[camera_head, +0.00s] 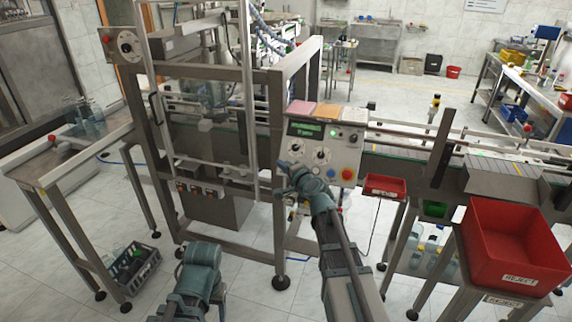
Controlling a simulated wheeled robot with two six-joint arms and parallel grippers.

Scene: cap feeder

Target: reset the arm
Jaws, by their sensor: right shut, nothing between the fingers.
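My right arm reaches up the middle of the head view to the machine's control panel (325,140). My right gripper (284,168) is shut and empty at the panel's lower left edge. Whether it touches the panel cannot be told. The panel has a lit green display, dark dials, a green button, a blue button and a red button. Part of my left arm shows at the bottom, left of centre, low over the floor. My left gripper is not visible.
The machine's metal frame (221,75) stands close ahead. A conveyor (400,163) runs right. A small red tray (385,187) and a large red reject bin (512,250) stand at right. A dark crate (135,270) is on the floor at left.

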